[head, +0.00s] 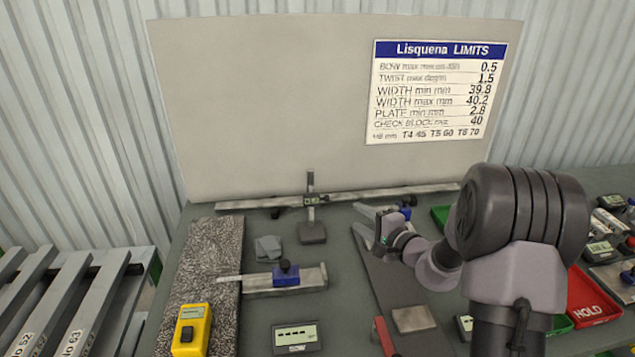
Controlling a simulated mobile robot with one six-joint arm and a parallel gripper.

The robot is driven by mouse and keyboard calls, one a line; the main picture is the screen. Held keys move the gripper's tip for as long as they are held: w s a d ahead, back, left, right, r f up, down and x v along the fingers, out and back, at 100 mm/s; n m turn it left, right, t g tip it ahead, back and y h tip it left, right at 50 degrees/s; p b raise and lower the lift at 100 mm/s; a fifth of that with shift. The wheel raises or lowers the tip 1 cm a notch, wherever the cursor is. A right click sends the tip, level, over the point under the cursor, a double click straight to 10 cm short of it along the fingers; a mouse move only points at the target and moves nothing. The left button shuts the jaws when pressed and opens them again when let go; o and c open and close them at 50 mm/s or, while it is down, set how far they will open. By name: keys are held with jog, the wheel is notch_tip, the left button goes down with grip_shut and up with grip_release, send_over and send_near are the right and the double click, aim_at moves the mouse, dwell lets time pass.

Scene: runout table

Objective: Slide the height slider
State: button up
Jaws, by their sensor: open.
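A long metal bar (245,204) lies behind the gauge, below a grey backboard (260,100). A blue-knobbed fixture (287,275), yellow meter (192,328) and grey display box (296,338) lie in front. A red HOLD tray (590,300) is at right.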

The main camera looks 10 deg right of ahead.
aim_at(327, 199)
jog(key=b+x, duration=0.1)
jog(key=x, duration=1.5)
jog(key=shift+s+a+b, duration=0.1)
jog(key=shift+a+b, duration=0.05)
jog(key=shift+b, duration=0.2)
grip_shut()
dwell(0.3)
